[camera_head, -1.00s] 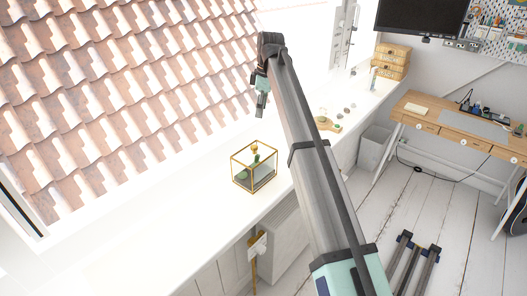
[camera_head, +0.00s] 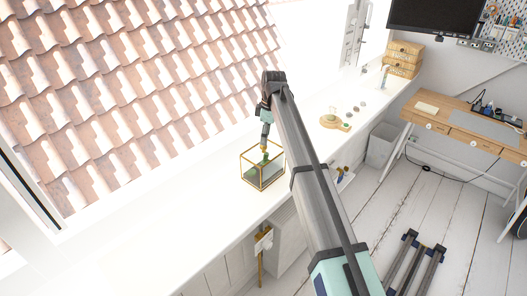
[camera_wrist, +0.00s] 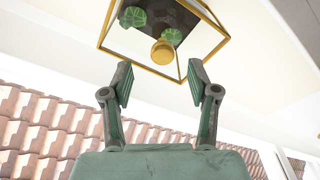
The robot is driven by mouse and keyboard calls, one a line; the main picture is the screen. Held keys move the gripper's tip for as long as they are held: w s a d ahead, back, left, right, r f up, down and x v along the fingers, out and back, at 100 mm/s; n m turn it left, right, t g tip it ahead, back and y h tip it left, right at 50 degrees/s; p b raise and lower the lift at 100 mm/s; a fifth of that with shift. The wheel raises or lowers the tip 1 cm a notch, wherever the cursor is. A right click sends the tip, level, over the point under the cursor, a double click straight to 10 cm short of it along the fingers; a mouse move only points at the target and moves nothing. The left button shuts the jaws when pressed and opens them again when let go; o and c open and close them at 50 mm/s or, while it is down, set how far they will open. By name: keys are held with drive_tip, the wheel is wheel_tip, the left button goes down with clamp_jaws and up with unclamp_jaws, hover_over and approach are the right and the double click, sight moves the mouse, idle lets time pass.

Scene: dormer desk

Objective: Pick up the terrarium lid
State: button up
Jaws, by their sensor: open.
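The terrarium (camera_head: 262,172) is a small glass box with gold edges on the white sill, with green plants and dark soil inside. It also shows at the top of the wrist view (camera_wrist: 145,45). The lid is its glass top, with a round gold knob (camera_wrist: 163,51) seen in the wrist view. My gripper (camera_wrist: 158,75) is open and empty. In the wrist view its two fingers point toward the knob, which appears just beyond and between the fingertips. In the head view my gripper (camera_head: 265,142) hangs close above the terrarium, its fingers too small to make out.
Wooden boxes (camera_head: 403,57) stand at the far end. The sill left of the terrarium is clear. A tiled roof (camera_head: 120,90) lies outside the window.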

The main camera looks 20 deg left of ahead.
sight(263, 149)
drive_tip(key=shift+s+f+p, duration=0.15)
drive_tip(key=shift+f+p, duration=0.35)
drive_tip(key=shift+f, duration=0.1)
drive_tip(key=shift+a+f+p, duration=0.15)
drive_tip(key=shift+f+p, duration=0.2)
drive_tip(key=shift+f, duration=0.6)
drive_tip(key=shift+a+f+p, duration=0.15)
drive_tip(key=shift+f+p, duration=0.2)
drive_tip(key=shift+f, duration=0.6)
clamp_jaws()
